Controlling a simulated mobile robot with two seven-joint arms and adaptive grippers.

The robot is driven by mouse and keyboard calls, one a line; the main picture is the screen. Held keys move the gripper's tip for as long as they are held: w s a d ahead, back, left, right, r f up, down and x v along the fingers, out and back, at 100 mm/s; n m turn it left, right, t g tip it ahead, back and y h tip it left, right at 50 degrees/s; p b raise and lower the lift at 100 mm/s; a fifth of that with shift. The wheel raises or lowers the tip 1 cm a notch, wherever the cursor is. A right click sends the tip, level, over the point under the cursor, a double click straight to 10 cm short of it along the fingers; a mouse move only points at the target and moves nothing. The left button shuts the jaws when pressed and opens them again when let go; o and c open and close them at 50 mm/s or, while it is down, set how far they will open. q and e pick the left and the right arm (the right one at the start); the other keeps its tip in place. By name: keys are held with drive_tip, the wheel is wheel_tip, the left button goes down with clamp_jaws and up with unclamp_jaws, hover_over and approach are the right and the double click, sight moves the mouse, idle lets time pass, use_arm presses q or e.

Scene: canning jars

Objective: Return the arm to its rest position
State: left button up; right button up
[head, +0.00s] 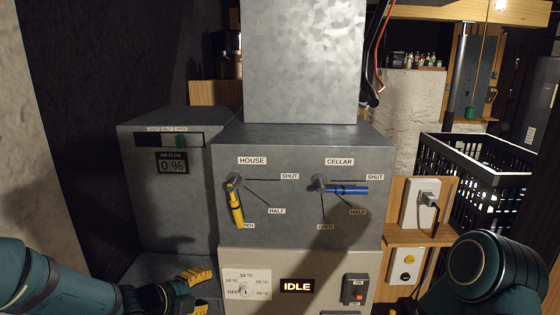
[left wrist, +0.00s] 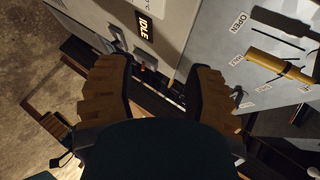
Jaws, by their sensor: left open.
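My left gripper (head: 207,291) is low in the head view, in front of the grey cabinet's lower left part. Its yellow-brown fingers are apart with nothing between them. The left wrist view shows both fingers (left wrist: 160,85) spread, with the panel beyond. The yellow lever (head: 237,208) under HOUSE points down at OPEN, clear of the gripper; it also shows in the left wrist view (left wrist: 280,70). The blue lever (head: 347,190) under CELLAR points right, close to SHUT. My right arm (head: 490,272) shows at the lower right; I cannot make out its gripper.
The lower panel has a dial (head: 246,288), an IDLE display (head: 297,286) and a switch (head: 355,289).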

use_arm(q)
drive_tip(key=s+d+f+n+g+y, duration=0.1)
drive_tip(key=s+d+f+n, duration=0.1)
drive_tip(key=f+n, duration=0.45)
drive_tip(key=s+d+f+n+g+y, duration=0.1)
drive_tip(key=s+d+f+n, duration=0.15)
drive_tip(key=f+n, duration=0.35)
drive_tip(key=s+d+f+n+g+y, duration=0.1)
drive_tip(key=s+f+n+g, duration=0.2)
drive_tip(key=s+f+n, duration=0.3)
drive_tip(key=s+d+f+n+g, duration=0.2)
drive_tip(key=s+f+n, duration=0.4)
drive_tip(key=s, duration=0.3)
drive_tip(key=shift+s+d+f+g+y, duration=0.25)
drive_tip(key=shift+f+g+y, duration=0.15)
drive_tip(key=shift+f+g, duration=0.2)
drive_tip(key=shift+r+n, duration=0.1)
drive_tip(key=shift+n, duration=0.15)
